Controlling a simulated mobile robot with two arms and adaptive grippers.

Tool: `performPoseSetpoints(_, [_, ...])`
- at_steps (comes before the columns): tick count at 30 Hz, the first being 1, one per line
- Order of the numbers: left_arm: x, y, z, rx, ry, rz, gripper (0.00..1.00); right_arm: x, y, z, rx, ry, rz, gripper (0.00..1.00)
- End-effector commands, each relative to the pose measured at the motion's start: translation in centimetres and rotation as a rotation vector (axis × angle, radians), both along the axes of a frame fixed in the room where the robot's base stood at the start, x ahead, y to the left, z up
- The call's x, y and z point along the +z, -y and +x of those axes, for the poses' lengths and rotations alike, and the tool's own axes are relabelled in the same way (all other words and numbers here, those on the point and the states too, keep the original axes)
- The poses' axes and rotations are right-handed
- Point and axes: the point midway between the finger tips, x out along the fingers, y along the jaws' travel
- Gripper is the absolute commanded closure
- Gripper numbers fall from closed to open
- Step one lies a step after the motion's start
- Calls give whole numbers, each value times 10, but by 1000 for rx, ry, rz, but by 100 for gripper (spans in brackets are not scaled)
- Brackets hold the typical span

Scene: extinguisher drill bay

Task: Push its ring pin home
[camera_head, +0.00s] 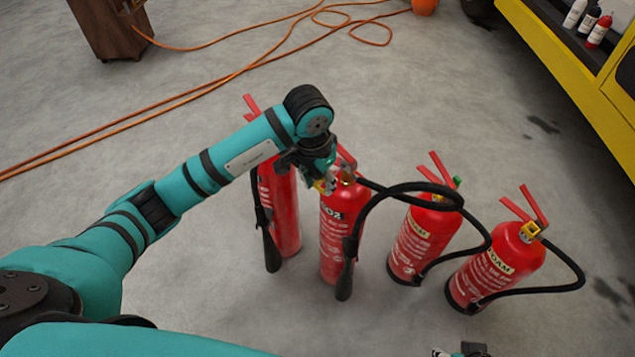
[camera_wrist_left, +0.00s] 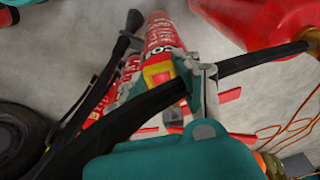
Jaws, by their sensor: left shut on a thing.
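The second red extinguisher from the left, marked CO2 (camera_head: 333,255), stands upright on the floor with its black hose and horn. My left gripper (camera_head: 326,183) is at its head, below the red levers, and partly hides the valve. In the left wrist view my left gripper (camera_wrist_left: 172,80) has its fingers on either side of a small yellow piece (camera_wrist_left: 158,72), which looks like the ring pin. The gripper is shut on it. How deep the pin sits is hidden. What looks like my right gripper (camera_head: 462,350) shows only as a sliver at the bottom edge.
A taller red extinguisher (camera_head: 285,212) stands close on the left. Orange cable (camera_head: 215,85) lies behind. A yellow vehicle or cabinet (camera_head: 575,85) is at upper right.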

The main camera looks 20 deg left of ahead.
Motion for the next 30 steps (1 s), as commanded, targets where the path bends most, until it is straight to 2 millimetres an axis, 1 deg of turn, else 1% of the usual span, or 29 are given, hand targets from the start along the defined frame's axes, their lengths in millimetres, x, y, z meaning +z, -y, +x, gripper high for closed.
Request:
performPoseSetpoints(14, [-1,5,10,0,0,-1,100,20,1,-3,-1,13,1,60])
performPoseSetpoints(30, [0,10,21,0,0,0,100,39,4,-14,1,14,-4,60])
